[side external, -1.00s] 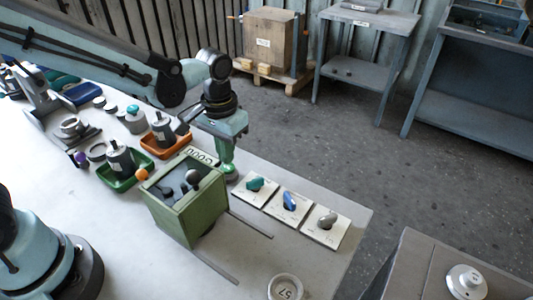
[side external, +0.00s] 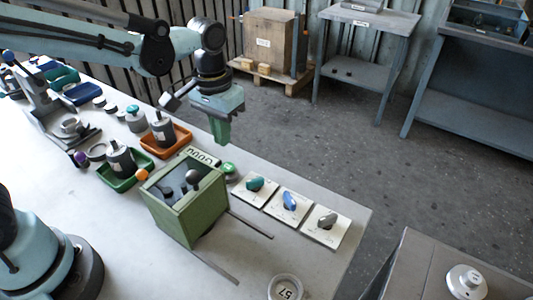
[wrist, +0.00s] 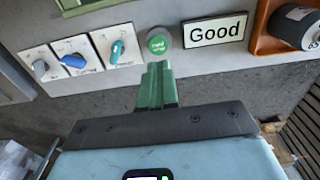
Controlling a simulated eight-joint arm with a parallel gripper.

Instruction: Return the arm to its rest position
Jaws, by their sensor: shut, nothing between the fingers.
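My gripper (side external: 221,131) is shut and empty. It hangs in the air above the far edge of the white table (side external: 330,262), above and apart from a round green button (side external: 229,169). In the wrist view my gripper's green fingers (wrist: 157,66) are together, and the green button (wrist: 158,41) shows just beyond their tips. A sign reading "Good" (wrist: 214,30) is next to the button.
A green box (side external: 185,205) with a ball-topped lever stands on the table. Three knob plates (side external: 325,234) lie to its right. An orange tray (side external: 165,146) and a green tray (side external: 112,182) hold dark cylinders. Air beyond the table's far edge is clear.

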